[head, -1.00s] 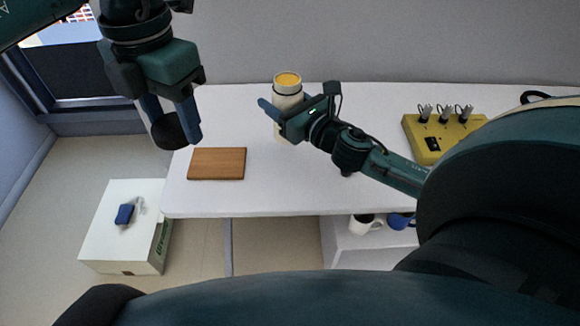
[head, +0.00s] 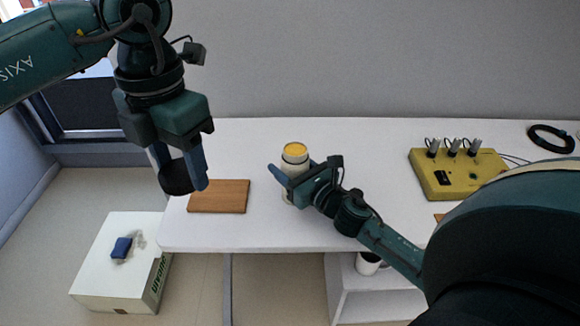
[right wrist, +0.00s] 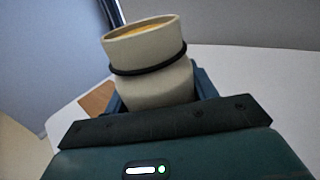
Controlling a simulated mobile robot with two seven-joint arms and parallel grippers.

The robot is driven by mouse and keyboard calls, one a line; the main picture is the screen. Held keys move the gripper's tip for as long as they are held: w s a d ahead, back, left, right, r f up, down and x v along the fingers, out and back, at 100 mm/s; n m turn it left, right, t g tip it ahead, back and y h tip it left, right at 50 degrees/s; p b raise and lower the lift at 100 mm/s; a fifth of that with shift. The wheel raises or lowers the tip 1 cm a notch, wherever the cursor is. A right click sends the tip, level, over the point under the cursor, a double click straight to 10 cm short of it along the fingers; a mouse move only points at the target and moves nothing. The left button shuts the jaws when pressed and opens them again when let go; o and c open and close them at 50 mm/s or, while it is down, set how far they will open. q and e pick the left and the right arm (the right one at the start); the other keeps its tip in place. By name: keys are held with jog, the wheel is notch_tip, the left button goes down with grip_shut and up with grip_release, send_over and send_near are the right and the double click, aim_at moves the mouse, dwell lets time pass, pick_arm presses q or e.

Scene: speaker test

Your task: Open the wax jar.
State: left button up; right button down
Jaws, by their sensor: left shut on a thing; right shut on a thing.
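The wax jar (head: 295,158) is a cream cylinder with a dark band near its top. Its top is open and shows yellow-orange wax inside; it also shows in the right wrist view (right wrist: 150,85). My right gripper (head: 284,183) is shut on the jar's body, and the jar stands upright on the table. My left gripper (head: 182,172) is shut on a dark round lid (head: 175,178), held in the air left of the jar, by the wooden board's left side in the picture. The jar's lower part is partly hidden by the right gripper.
A wooden board (head: 219,197) lies on the white table (head: 240,236) near its front left. A white box with a blue item (head: 121,248) stands on the floor at left.

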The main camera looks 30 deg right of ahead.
jog(key=shift+r, duration=0.15)
jog(key=shift+f, duration=0.2)
jog(key=shift+c, duration=2.4)
grip_release()
